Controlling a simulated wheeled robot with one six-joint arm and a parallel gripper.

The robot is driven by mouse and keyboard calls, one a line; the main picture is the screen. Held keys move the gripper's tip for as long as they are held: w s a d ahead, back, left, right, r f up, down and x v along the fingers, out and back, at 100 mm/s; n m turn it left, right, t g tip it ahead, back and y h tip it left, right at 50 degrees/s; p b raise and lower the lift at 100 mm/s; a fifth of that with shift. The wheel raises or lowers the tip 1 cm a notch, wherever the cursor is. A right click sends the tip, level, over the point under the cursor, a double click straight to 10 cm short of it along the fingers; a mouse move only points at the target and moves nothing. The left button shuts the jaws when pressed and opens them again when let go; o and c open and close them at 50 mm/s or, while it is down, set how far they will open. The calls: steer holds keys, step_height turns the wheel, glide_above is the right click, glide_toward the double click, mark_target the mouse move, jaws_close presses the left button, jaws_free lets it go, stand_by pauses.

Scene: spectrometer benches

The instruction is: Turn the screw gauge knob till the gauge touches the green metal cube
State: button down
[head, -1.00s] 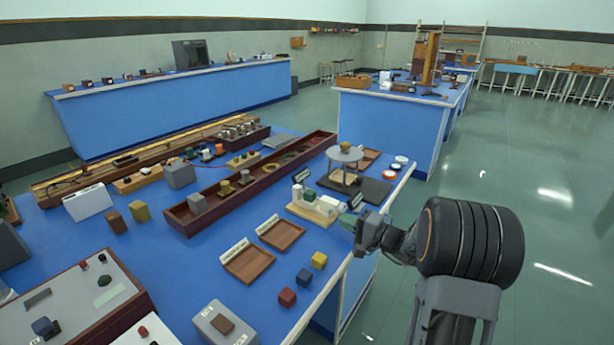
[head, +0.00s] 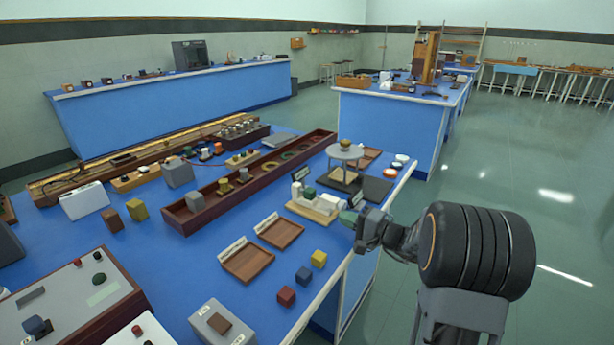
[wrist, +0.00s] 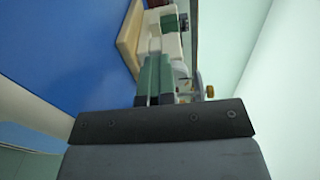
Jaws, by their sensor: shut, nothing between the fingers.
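The screw gauge (head: 326,207) is a white device on a pale wooden base (head: 300,209) near the right edge of the blue bench. The green metal cube (head: 309,194) sits at its back; a dark green block also shows in the wrist view (wrist: 170,22). The gap between gauge and cube is too small to judge. My gripper (head: 348,216) is at the gauge's right end, by the bench edge. In the wrist view its two green fingers (wrist: 156,60) are together and empty, pointing at the white gauge body (wrist: 163,42). The fingers partly hide the gauge, and I cannot make out the knob.
A round stand (head: 345,152) with an ochre piece rises just behind the gauge. A dark slab (head: 376,190) lies to its right. Two brown trays (head: 248,264) and red, blue and yellow cubes (head: 319,259) lie in front. Open floor (head: 540,200) is to the right.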

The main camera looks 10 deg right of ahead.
steer(key=shift+w+a+r+n+b, duration=0.15)
steer(key=shift+r+b, duration=0.5)
steer(key=shift+r, duration=0.15)
steer(key=shift+w+a+r+n+b, duration=0.1)
steer(key=shift+r+n+b, duration=0.05)
steer(key=shift+r+b, duration=0.55)
steer(key=shift+s+a+r+y, duration=0.15)
steer(key=shift+s+a+y, duration=0.05)
steer(key=shift+y, duration=0.1)
steer(key=shift+d, duration=0.1)
steer(key=shift+b+v, duration=1.1)
steer(key=shift+v, duration=1.7)
steer(key=shift+s+f, duration=0.1)
steer(key=shift+f, duration=0.15)
